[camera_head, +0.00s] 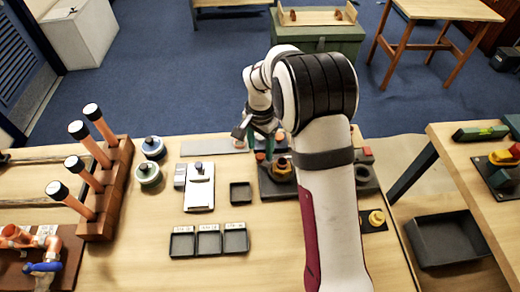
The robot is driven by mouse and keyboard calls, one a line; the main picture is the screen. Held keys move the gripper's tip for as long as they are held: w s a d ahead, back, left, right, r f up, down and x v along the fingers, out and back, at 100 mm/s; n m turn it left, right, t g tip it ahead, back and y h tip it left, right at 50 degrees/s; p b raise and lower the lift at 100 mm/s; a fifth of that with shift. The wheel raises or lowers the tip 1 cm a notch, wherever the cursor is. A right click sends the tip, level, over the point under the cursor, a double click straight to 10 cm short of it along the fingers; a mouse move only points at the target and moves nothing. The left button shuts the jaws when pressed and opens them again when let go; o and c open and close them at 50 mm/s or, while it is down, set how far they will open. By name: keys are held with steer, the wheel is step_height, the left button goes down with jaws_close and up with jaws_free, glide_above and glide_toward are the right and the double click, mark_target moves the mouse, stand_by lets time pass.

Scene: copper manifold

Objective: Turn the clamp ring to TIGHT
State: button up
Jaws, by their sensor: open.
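My gripper (265,147) is open, with its teal fingers pointing down beside a dark block near the middle of the table. On that block sits a round fitting with a brass-coloured ring (280,168), which looks like the clamp ring. The fitting is just below and to the right of my fingers in the picture. My arm hides part of the block and its right side. I cannot tell whether the fingers touch anything there. The TIGHT mark and the ring's setting are too small to read.
A wooden rack (108,190) holds several copper tubes at the left. A copper pipe assembly with a blue handle (42,267) is at the lower left. Two round tins (149,174), a silver plate (199,187) and small black trays (209,241) lie mid-table. Bare wood shows at the front.

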steer(key=shift+f, duration=1.35)
jaws_close()
stand_by(0.4)
